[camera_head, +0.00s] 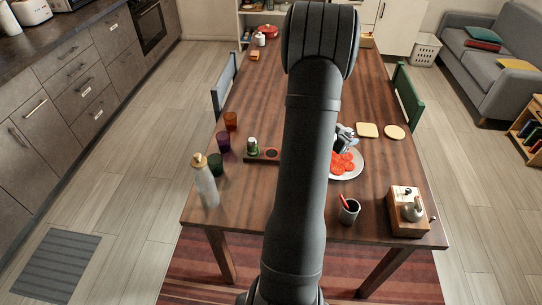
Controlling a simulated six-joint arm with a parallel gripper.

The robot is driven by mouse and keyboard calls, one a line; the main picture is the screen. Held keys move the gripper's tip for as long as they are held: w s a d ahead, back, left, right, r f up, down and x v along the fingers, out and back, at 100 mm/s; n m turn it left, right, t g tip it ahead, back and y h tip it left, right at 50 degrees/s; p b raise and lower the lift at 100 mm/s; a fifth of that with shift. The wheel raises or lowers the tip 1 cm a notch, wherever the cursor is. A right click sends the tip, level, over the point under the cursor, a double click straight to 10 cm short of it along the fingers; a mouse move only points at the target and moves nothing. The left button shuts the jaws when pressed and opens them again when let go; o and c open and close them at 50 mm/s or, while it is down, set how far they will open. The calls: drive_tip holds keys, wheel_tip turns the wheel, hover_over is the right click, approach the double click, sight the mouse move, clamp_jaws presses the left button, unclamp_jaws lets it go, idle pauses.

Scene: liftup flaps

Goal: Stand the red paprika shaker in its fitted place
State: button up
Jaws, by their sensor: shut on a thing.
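My gripper (345,139) is right of my arm, above the far edge of a white plate (355,173) with red slices on it. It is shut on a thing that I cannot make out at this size. No red paprika shaker can be clearly told in this view. A dark wooden rack (262,158) lies left of my arm, and its right end may be hidden behind the arm. A green and dark shaker with a light top (252,147) stands at the rack's left end. A round place with a red-orange ring (271,153) is beside it.
Orange (231,121), purple (223,141) and green (216,164) cups and a pale bottle (205,184) stand left of the rack. Two pale round pieces (367,130) lie right of my gripper.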

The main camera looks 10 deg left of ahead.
drive_tip(key=w+a+n+t+y, duration=0.2)
drive_tip(key=a+n+t+y, duration=0.35)
drive_tip(key=a, duration=1.95)
drive_tip(key=f, duration=0.1)
drive_tip(key=f+n+g+y, duration=0.1)
drive_tip(key=f, duration=0.1)
drive_tip(key=f+n, duration=0.1)
drive_tip(key=shift+a+f+y, duration=0.25)
drive_tip(key=shift+f+y, duration=0.05)
drive_tip(key=shift+y, duration=0.05)
drive_tip(key=shift+f, duration=2.4)
drive_tip(key=shift+f, duration=0.2)
drive_tip(key=o, duration=1)
drive_tip(key=shift+r, duration=0.1)
